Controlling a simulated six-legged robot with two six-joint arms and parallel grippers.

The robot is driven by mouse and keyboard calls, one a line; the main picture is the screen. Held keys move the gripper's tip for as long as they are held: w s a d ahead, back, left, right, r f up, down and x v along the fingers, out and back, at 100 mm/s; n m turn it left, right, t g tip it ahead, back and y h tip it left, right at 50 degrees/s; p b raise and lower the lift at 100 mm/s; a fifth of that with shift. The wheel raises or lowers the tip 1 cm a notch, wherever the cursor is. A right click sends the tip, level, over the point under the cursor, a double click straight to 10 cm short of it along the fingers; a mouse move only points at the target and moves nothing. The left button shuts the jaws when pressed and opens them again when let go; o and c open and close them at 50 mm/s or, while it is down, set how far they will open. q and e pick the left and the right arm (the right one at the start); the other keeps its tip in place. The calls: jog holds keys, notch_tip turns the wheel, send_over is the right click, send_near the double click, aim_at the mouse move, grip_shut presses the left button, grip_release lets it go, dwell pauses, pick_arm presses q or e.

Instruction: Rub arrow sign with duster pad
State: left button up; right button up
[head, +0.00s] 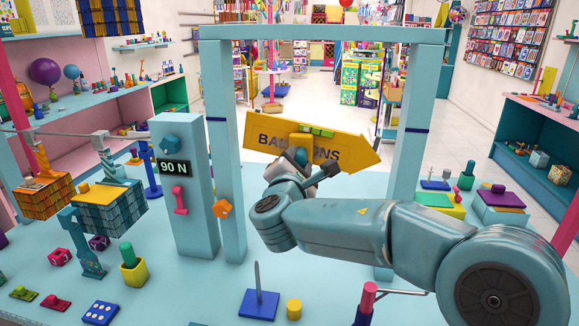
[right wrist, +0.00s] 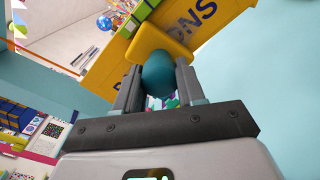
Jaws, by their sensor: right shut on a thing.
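The arrow sign (head: 345,150) is a yellow-orange board lettered in dark blue, pointing right, inside a light blue frame. It also shows in the right wrist view (right wrist: 215,15), tilted behind the pad. My right gripper (head: 303,160) is in front of the sign's middle. In the right wrist view my right gripper (right wrist: 158,78) is shut on the teal rounded handle of the duster pad (right wrist: 172,38). The yellow pad (head: 299,141) covers some letters. It lies against or very close to the sign; I cannot tell whether they touch. My left gripper is not in view.
The light blue frame (head: 409,125) stands around the sign on a light blue table. A post with a 90 N label (head: 175,168) stands left. A blue spike stand (head: 259,304) and a yellow cylinder (head: 294,309) are in front. Bare table lies between them and the frame.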

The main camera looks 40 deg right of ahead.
jog(key=shift+s+d+f+b, duration=0.25)
jog(key=shift+s+d+b, duration=0.55)
jog(key=shift+s+d, duration=0.2)
jog(key=shift+s+d+f+b, duration=0.2)
jog(key=shift+s+d+b, duration=0.3)
jog(key=shift+s+b, duration=0.2)
jog(key=shift+s+d+f+b, duration=0.2)
jog(key=shift+s+d+b, duration=0.3)
jog(key=shift+s+b, duration=0.15)
jog(key=shift+w+a+r, duration=0.3)
jog(key=shift+w+a, duration=0.4)
jog(key=shift+w, duration=0.1)
jog(key=shift+w+a+r, duration=0.25)
jog(key=shift+w+a, duration=0.4)
jog(key=shift+w, duration=0.1)
jog(key=shift+w+a+r+p, duration=0.15)
jog(key=shift+w+a+p, duration=0.2)
jog(key=shift+w+a, duration=0.7)
jog(key=w+a+r+p, duration=0.1)
jog(key=w+a+p, duration=0.1)
jog(key=w+a, duration=0.2)
jog(key=shift+w+r, duration=0.15)
jog(key=shift+w, duration=0.45)
